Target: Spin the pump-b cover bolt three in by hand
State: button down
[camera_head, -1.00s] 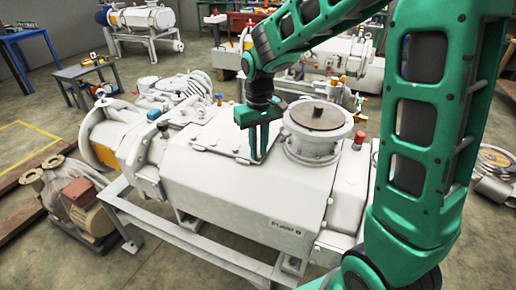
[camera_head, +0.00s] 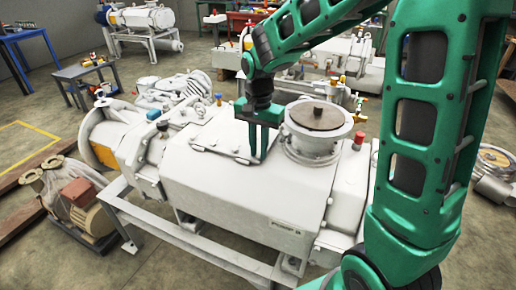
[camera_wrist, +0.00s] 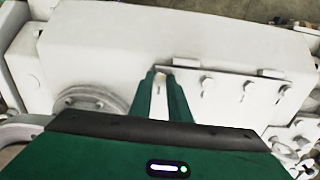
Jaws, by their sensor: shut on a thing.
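The white pump b (camera_head: 240,200) stands on a grey frame, with a small nameplate (camera_head: 286,228) on its front face. Its flat cover (camera_head: 215,135) lies on top, left of the large round flange. My gripper (camera_head: 256,160) points down at the cover's right front corner. In the wrist view, my fingertips (camera_wrist: 161,74) are at the end of the cover's edge (camera_wrist: 215,69). They are shut on the cover bolt, which is mostly hidden; only a pale strip shows between the fingers. Other bolts (camera_wrist: 207,84) stand along the cover in the wrist view.
The round flange (camera_head: 315,130) with a brown disc stands close right of my gripper. A red cap (camera_head: 359,137) is farther right, and a blue cap (camera_head: 153,115) is at the left. Other pumps and tables stand behind.

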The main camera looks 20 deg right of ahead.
aim_at(258, 155)
jog(key=m, duration=0.4)
jog(key=shift+w+a+r+m, duration=0.1)
jog(key=shift+w+r+m, duration=0.1)
jog(key=shift+m, duration=1.9)
jog(key=c, duration=1.7)
grip_release()
jog(key=shift+f, duration=0.1)
jog(key=shift+o, duration=0.2)
jog(key=shift+s, duration=0.1)
notch_tip(258, 155, up, 11)
jog(key=shift+f, duration=0.15)
